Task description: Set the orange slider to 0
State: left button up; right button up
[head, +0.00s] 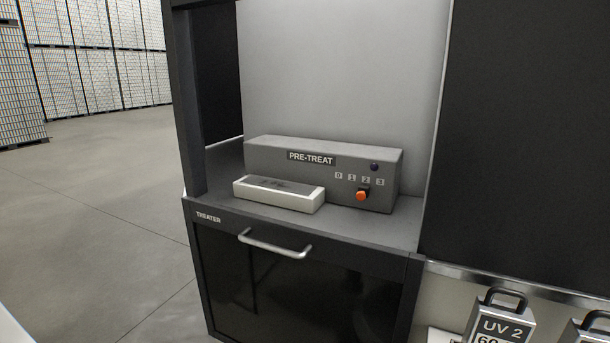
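The orange slider (362,195) is a small knob on the front of the grey PRE-TREAT box (280,156). A row of number labels, 0 1 2 3 (359,179), runs left to right just above it. The slider sits below the 2, right of the 0 and 1. The box rests on the treater's dark shelf. Neither of my grippers shows in the head view, and nothing touches the slider.
A pale block with a dark top (278,194) lies on the shelf (376,232), left of the slider. The treater's frame post (184,100) rises at the left. A handle (274,246) sticks out below. UV 2 case (500,318) stands lower right.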

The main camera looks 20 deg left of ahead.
aim_at(363, 192)
jog(key=u, duration=1.6)
jog(key=k, duration=1)
jog(key=z, duration=1.8)
jog(key=i, duration=0.5)
jog(key=z, duration=0.1)
